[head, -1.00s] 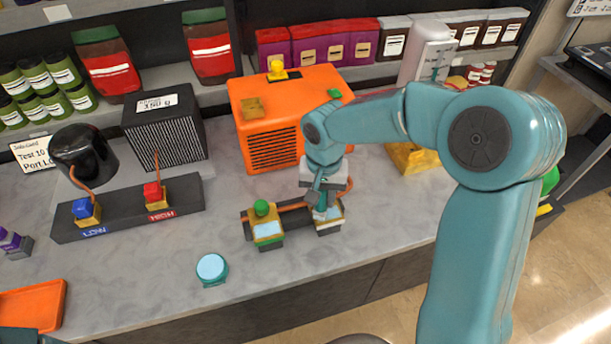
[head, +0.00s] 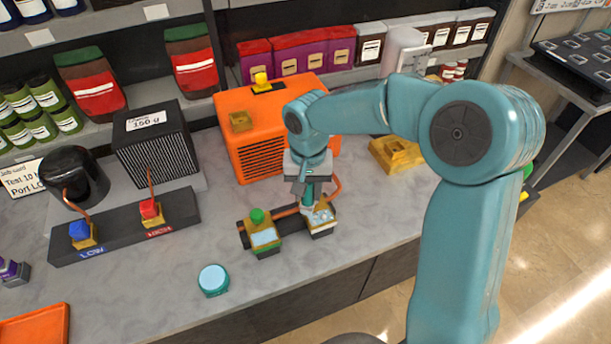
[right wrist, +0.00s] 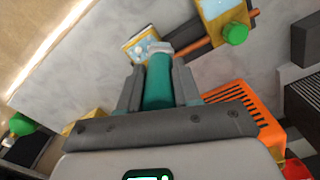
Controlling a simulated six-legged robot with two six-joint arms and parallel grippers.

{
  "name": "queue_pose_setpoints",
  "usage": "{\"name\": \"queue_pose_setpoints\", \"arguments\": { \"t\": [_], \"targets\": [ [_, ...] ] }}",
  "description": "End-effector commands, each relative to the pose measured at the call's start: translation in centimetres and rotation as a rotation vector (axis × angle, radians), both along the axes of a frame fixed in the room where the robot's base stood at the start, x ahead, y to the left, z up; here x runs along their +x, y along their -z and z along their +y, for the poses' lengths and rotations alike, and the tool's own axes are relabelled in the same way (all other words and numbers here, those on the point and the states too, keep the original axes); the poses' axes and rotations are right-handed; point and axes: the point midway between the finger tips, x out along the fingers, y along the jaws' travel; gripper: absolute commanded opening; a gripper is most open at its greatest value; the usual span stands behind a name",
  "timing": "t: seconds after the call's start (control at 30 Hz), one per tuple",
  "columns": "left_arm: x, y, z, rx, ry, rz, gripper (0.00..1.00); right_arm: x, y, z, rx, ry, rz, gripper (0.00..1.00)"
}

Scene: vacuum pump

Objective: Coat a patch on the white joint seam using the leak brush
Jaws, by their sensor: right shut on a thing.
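My right gripper (head: 310,190) is shut on the teal leak brush (right wrist: 158,82), which points down. The brush's pale tip (right wrist: 158,48) is at the right-hand fitting (head: 323,230) on the dark bar; I cannot tell whether it touches. This fitting has a pale window face with white, bubble-like specks (head: 322,214), also visible in the right wrist view (right wrist: 143,45). Beside it stands a fitting (head: 264,237) with a green knob and a plain pale blue face. The seam itself is partly hidden by the brush and gripper. My left gripper is not in view.
A round teal pot (head: 213,280) with a pale top stands in front. The orange pump housing (head: 262,150) is close behind the fittings. A yellow block (head: 395,155) lies right of it. A dark stand (head: 125,228) with blue and red fittings is left. The front counter is mostly clear.

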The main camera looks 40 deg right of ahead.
Motion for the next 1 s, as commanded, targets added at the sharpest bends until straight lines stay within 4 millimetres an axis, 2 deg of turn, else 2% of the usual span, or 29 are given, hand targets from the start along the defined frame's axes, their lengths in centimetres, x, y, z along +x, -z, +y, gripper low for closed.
{"name": "queue_pose_setpoints", "arguments": {
  "t": [0.1, 0.3, 1.0],
  "targets": [
    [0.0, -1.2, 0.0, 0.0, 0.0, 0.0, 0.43, 0.0, -1.5, -0.1, -0.001, -0.001, -0.001, 0.0],
    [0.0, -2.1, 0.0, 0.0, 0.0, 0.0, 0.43, 0.1, -2.8, -0.1, 0.0, -0.003, -0.002, 0.0],
    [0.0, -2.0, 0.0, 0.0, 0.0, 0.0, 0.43, 0.1, -2.8, -0.2, -0.001, -0.003, -0.001, 0.0]
  ]
}}
